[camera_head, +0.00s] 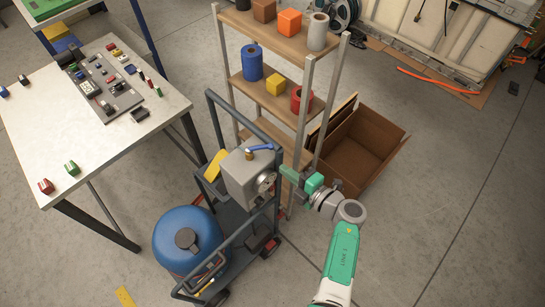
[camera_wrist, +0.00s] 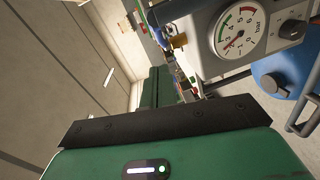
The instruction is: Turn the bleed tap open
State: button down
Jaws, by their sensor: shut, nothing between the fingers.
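The tap, a blue lever (camera_head: 260,148) on a brass fitting (camera_head: 249,155), sits on top of a grey box (camera_head: 238,178) on a cart. The lever lies roughly level, pointing right in the head view. In the wrist view the brass fitting (camera_wrist: 179,41) shows beside the box, with a bit of blue above it, partly cut off. My gripper (camera_head: 285,172) is right of the box, near its gauge side and a little lower than the lever in the picture. Its green fingers (camera_wrist: 163,85) are together and empty, apart from the lever.
A pressure gauge (camera_wrist: 240,31) and a black knob (camera_wrist: 292,29) are on the box's face. Open floor lies right.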

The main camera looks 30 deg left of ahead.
jog(key=d, duration=0.5)
jog(key=n+t+b, duration=0.2)
jog(key=n+t, duration=0.1)
jog(key=n, duration=0.2)
send_near(260, 148)
jog(key=s+f, duration=0.1)
jog(key=s, duration=0.3)
jog(key=s+a+n+t+h, duration=0.2)
jog(key=s+d+n+t+h+b, duration=0.2)
jog(key=s+d+n+t+h, duration=0.1)
jog(key=d+n+t+h, duration=0.15)
jog(key=r+b+x, duration=0.1)
jog(key=r+x, duration=0.1)
jog(key=x, duration=1.1)
jog(key=shift+w+a+y+b, duration=0.3)
jog(key=shift+a+y, duration=0.05)
jog(key=shift+a, duration=0.05)
jog(key=shift+n, duration=0.25)
